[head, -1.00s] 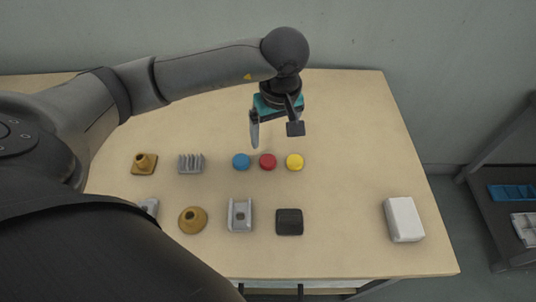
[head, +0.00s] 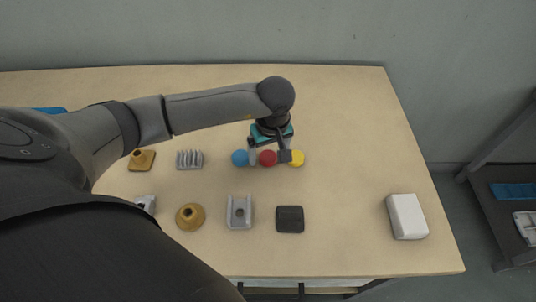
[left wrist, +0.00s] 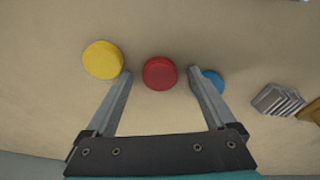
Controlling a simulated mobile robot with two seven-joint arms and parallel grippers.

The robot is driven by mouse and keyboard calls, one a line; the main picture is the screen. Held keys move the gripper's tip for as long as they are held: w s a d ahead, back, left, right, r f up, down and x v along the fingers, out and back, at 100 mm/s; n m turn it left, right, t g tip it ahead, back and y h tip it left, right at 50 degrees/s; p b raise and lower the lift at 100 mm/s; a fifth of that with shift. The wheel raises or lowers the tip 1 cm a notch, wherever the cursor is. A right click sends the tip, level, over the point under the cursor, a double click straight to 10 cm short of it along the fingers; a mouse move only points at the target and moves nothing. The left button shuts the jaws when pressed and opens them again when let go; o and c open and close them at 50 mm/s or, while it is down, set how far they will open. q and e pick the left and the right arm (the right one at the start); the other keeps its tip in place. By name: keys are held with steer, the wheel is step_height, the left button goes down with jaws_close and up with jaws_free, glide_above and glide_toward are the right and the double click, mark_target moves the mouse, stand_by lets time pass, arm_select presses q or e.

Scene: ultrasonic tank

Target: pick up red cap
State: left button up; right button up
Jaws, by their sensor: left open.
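The red cap (head: 268,158) lies on the table between a blue cap (head: 240,158) and a yellow cap (head: 296,158). My left gripper (head: 269,157) is open and low over the row, with one finger on each side of the red cap. In the left wrist view the red cap (left wrist: 160,73) shows between the fingertips (left wrist: 160,74), with a gap on both sides. There the yellow cap (left wrist: 102,60) is just outside one finger, and the blue cap (left wrist: 213,82) is partly hidden by the other. My right gripper is not in view.
On the wooden table (head: 340,120) are a grey finned block (head: 189,160), brown cone-shaped parts (head: 190,217), a grey bracket (head: 239,212), a black square block (head: 290,219) and a white box (head: 407,216). The table's right part is mostly clear. A dark shelf (head: 510,215) stands at right.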

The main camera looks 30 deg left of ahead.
arm_select(q)
steer(key=c, duration=1.4)
steer(key=shift+r, duration=0.1)
